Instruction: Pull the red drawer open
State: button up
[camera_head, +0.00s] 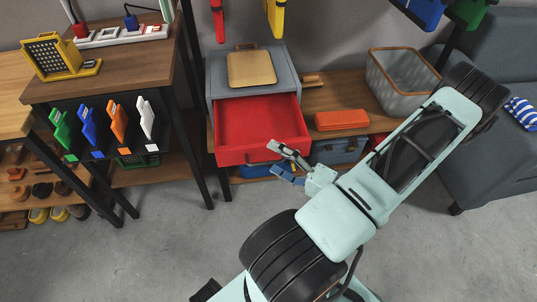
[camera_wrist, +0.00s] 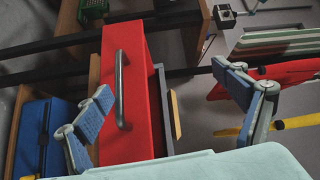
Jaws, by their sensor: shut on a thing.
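The red drawer (camera_head: 262,127) is pulled out of a grey cabinet (camera_head: 286,80), and its empty inside shows. Its front and dark bar handle (camera_wrist: 121,90) show in the wrist view. The handle lies closer to the left finger, and the exact contact is hard to make out.
A wooden board (camera_head: 251,69) lies on the cabinet. A red-orange box (camera_head: 341,120) and a grey bin (camera_head: 398,95) are on the bench to the right. Blue cases (camera_head: 338,151) sit below. A black table leg (camera_head: 196,160) stands close left. The floor in front is clear.

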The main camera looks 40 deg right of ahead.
jog(key=shift+s+d+r, duration=0.15)
jog(key=shift+s+r, duration=0.2)
jog(key=shift+r, duration=0.15)
jog(key=c, duration=0.7)
jog(key=shift+s+d+f, duration=0.1)
jog(key=shift+s, duration=0.15)
jog(key=c, duration=0.6)
jog(key=shift+o, duration=0.2)
jog(key=f+b+v, duration=0.1)
jog(key=b+v, duration=0.1)
jog(key=v, duration=0.4)
jog(key=shift+f, duration=0.15)
